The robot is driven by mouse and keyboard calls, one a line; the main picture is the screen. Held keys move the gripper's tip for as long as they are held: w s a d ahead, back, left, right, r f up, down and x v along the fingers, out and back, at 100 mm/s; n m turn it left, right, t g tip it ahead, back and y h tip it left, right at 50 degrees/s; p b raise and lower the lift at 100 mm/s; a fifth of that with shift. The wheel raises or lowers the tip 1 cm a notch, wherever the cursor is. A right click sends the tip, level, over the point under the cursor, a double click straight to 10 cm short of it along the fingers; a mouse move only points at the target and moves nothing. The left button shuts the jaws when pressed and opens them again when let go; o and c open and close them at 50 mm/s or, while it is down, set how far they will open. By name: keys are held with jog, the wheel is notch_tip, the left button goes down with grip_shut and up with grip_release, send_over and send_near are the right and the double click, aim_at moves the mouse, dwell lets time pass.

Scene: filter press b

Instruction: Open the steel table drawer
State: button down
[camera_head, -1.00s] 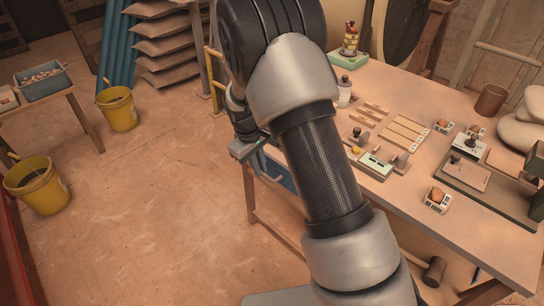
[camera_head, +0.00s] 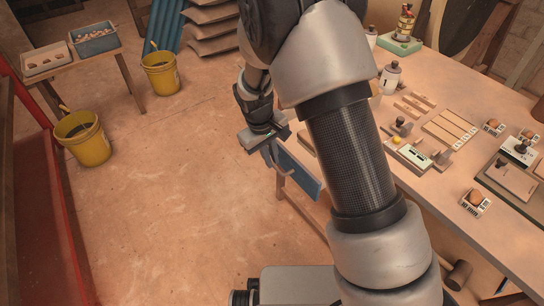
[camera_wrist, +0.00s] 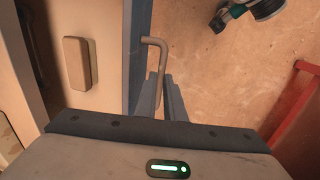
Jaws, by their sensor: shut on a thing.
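The steel table drawer shows its blue front (camera_head: 302,174) below the table's left edge. In the wrist view, the top of that front (camera_wrist: 138,45) runs as a blue-grey strip. A pale surface beside it, which looks like the drawer's inside, holds a brown block (camera_wrist: 78,63); a dark gap lies farther left. The drawer seems pulled out some way, but the arm hides part of it. A bent bar handle (camera_wrist: 154,50) stands off the front. My gripper (camera_head: 270,148) is shut on this handle; its fingers (camera_wrist: 168,98) also show in the wrist view.
The worktable (camera_head: 440,205) carries small tools, blocks and a bottle. The floor (camera_head: 190,190) left of the drawer is clear. Two yellow buckets (camera_head: 160,73) (camera_head: 82,140) and a red barrier (camera_head: 45,200) stand farther left.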

jog(key=c, duration=2.1)
grip_release()
jog(key=a+r+p, duration=0.1)
jog(key=r, duration=0.4)
jog(key=s+r+p, duration=0.1)
jog(key=r, duration=0.5)
jog(key=s+a+r+p, duration=0.1)
jog(key=r, duration=0.5)
jog(key=shift+a+r+p, duration=0.1)
jog(key=shift+a+p, duration=0.2)
jog(key=s+d+r+m+t+y, duration=0.2)
jog(key=s+d+r+m, duration=0.1)
jog(key=s+d+r, duration=0.65)
jog(key=s+d+r+m+t, duration=0.1)
jog(key=s+d+r+m, duration=0.1)
jog(key=s+d+r, duration=0.3)
jog(key=s+d+r+m+t, duration=0.1)
jog(key=s+d+m, duration=0.15)
jog(key=s, duration=0.35)
jog(key=shift+n, duration=0.25)
jog(key=r+p, duration=1.7)
jog(key=shift+s+r, duration=0.15)
jog(key=shift+s, duration=0.05)
